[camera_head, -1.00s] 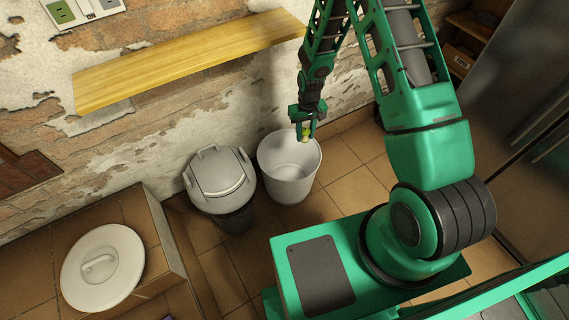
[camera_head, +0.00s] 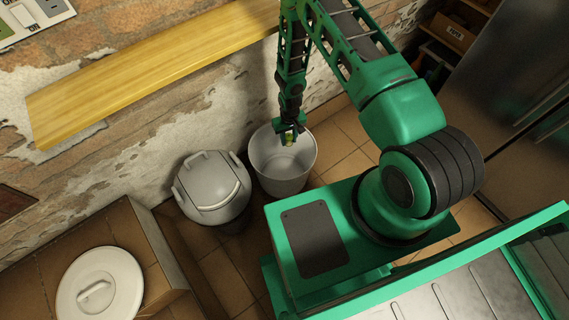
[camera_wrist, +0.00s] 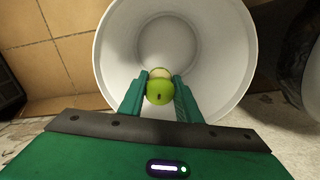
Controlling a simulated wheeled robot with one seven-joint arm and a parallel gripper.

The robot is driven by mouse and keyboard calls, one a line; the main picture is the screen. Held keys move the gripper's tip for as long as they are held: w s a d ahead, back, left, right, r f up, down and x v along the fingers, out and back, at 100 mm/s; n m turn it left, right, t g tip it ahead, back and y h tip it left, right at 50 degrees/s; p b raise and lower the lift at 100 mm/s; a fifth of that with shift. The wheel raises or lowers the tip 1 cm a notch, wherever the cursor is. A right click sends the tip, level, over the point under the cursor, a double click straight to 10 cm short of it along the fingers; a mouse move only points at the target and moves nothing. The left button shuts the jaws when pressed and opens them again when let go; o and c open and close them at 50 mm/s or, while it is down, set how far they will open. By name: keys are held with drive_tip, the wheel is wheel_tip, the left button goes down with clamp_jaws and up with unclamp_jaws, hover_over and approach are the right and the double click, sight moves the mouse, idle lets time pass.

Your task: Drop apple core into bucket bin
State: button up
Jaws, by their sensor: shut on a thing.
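My gripper (camera_head: 288,138) points down over the open white bucket bin (camera_head: 270,180) on the tiled floor. It is shut on the apple core (camera_head: 288,140), which shows as a small green-yellow thing at the fingertips. In the wrist view the apple core (camera_wrist: 160,90) sits between the two green fingers (camera_wrist: 158,97), green at the near end and pale beyond. The bucket's round opening (camera_wrist: 105,55) lies behind it, and its inside looks empty. How high the core is above the rim is hard to tell.
A grey lidded bin (camera_head: 212,190) stands just left of the bucket. A yellow wooden shelf (camera_head: 140,75) juts from the brick wall above. A round white lid (camera_head: 100,285) lies on a tiled ledge at lower left. Open floor shows right of the bucket.

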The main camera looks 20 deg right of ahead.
drive_tip(key=shift+a+f, duration=0.3)
drive_tip(key=shift+f, duration=0.75)
drive_tip(key=shift+a+f, duration=0.25)
drive_tip(key=shift+f, duration=0.75)
drive_tip(key=o, duration=1.1)
drive_tip(key=shift+r, duration=0.1)
wheel_tip(320, 180, up, 11)
drive_tip(key=shift+f, duration=0.2)
